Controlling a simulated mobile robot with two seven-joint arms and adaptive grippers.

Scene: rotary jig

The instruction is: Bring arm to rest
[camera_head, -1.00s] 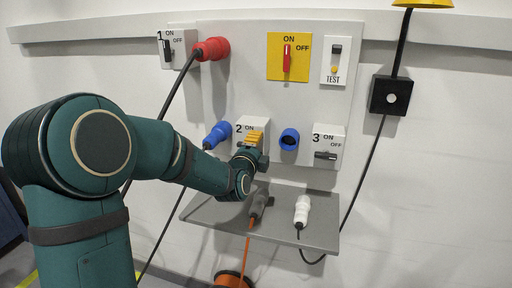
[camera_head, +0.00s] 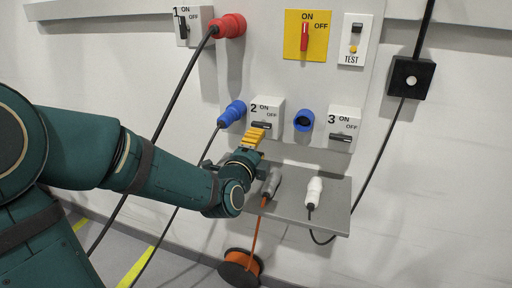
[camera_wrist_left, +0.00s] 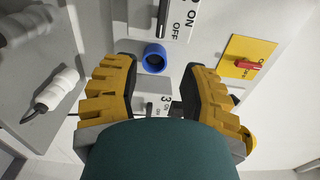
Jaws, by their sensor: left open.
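My left gripper (camera_head: 254,137) is in front of the panel, just below the switch 2 box (camera_head: 265,114). Its yellow fingers are spread with nothing between them; in the left wrist view the open gripper (camera_wrist_left: 163,78) frames an empty blue socket (camera_wrist_left: 154,59). The black lever of switch 2 lies level, on its OFF side, and shows clear of the fingers in the left wrist view. My left arm reaches in from the left, bent at the elbow. My right gripper is not in view.
A grey shelf (camera_head: 327,217) below the gripper carries a grey plug (camera_head: 271,183) and a white plug (camera_head: 313,193). Red (camera_head: 228,26) and blue (camera_head: 233,112) plugs with hanging cables sit in the panel. An orange cable reel (camera_head: 240,268) is on the floor.

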